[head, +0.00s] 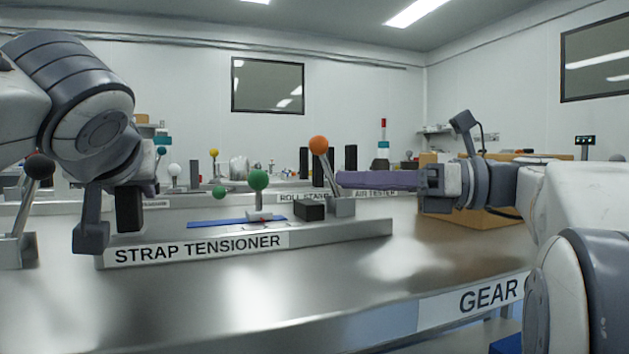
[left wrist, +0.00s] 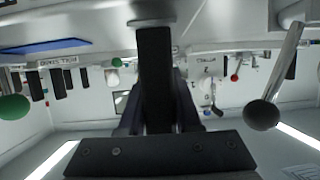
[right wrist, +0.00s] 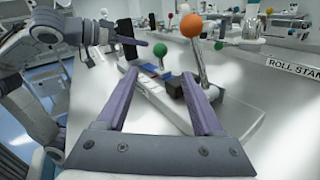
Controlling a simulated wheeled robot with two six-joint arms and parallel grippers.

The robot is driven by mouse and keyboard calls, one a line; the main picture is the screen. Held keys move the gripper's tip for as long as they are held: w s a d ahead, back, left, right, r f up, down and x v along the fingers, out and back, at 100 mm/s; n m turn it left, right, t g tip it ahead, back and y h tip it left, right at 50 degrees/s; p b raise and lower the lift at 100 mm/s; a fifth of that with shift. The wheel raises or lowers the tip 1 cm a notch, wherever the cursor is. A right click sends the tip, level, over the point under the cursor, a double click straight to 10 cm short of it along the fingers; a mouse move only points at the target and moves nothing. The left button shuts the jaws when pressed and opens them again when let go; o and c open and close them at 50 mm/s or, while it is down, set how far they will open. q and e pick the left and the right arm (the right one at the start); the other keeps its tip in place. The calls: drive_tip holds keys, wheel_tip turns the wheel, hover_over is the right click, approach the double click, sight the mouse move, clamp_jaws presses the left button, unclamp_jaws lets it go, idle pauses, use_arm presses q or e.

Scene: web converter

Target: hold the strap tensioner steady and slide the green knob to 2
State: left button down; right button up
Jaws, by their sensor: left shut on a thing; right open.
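The strap tensioner (head: 330,232) is a grey base with a name label on its front. Its green knob (head: 258,180) stands on a short stem by a blue strip (head: 205,223); it also shows in the right wrist view (right wrist: 161,50) and at the left wrist view's edge (left wrist: 12,106). No scale number is readable. My left gripper (head: 112,222) is shut on a black upright post (left wrist: 155,75) at the base's left end. My right gripper (right wrist: 157,64) is open and empty, its fingers pointing toward the knob, apart from it.
An orange-knobbed lever (head: 318,144) and a black block (head: 310,210) stand right of the green knob. A dark-balled lever (head: 40,166) stands far left. A cardboard box (head: 480,216) lies behind my right arm. The bench front, by the GEAR label (head: 488,296), is clear.

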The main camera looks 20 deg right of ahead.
use_arm(q)
drive_tip(key=shift+w+f, duration=0.1)
drive_tip(key=shift+f, duration=0.2)
use_arm(e)
drive_tip(key=shift+r, duration=0.1)
idle(0.5)
use_arm(q)
drive_tip(key=c, duration=0.5)
unclamp_jaws()
use_arm(e)
drive_tip(key=shift+w, duration=0.1)
use_arm(q)
drive_tip(key=shift+r, duration=0.2)
drive_tip(key=shift+r, duration=0.1)
wheel_tip(320, 180, up, 10)
drive_tip(key=shift+f, duration=0.15)
